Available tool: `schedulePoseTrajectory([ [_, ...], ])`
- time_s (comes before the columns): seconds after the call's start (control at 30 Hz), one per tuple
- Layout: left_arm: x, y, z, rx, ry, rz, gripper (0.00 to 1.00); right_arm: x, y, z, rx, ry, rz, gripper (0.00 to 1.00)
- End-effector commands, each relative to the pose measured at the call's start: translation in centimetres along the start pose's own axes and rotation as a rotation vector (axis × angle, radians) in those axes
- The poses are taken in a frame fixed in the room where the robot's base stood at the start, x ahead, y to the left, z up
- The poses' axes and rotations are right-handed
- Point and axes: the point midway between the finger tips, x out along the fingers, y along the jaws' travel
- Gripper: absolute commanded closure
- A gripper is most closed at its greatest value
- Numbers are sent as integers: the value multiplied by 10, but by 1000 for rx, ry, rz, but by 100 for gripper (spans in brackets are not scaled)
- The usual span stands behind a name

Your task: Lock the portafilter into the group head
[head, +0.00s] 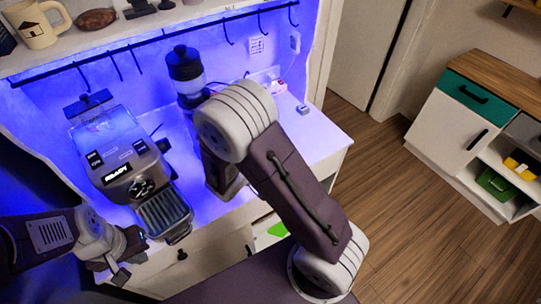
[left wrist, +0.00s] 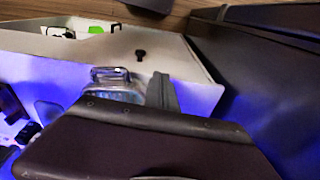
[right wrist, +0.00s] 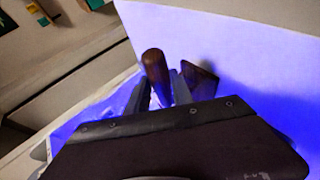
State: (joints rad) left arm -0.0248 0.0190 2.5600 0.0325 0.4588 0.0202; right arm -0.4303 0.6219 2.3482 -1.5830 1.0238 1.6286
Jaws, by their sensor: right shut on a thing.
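The espresso machine (head: 125,165) stands on the counter with its READY display facing me. Its group head is hidden under its front. A brown handle (right wrist: 154,66), apparently the portafilter's, stands between the fingers of my right gripper (right wrist: 163,95), which is shut on it. The portafilter's basket cannot be seen. In the head view, my right arm hides this gripper and the handle, right of the machine. My left gripper (head: 122,262) is at the counter's front, left of the drip tray (head: 163,213). In the left wrist view its grey fingers (left wrist: 163,92) appear together and empty.
A dark brown block-like thing (right wrist: 203,80) is beside my right gripper. A dark-lidded container (head: 185,68) stands at the back of the counter. A hook rail (head: 150,43) runs under the shelf. A drawer knob (left wrist: 140,53) is on the cabinet front. The floor at right is clear.

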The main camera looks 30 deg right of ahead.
Motion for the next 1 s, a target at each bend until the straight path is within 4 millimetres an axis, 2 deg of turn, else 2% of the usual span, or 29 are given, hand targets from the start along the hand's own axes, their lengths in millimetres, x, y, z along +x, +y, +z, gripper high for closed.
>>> schedulePoseTrajectory([
  [0.03,9,0,1,0,0,0,100,4,-6,1,2,1,1,100],
  [0.5,46,-1,5,0,0,0,100,18,-28,7,3,1,1,100],
  [0.7,53,-1,6,0,0,0,100,20,-32,8,2,1,1,100],
  [1.0,53,-1,6,0,0,0,100,20,-32,8,2,1,1,100],
])
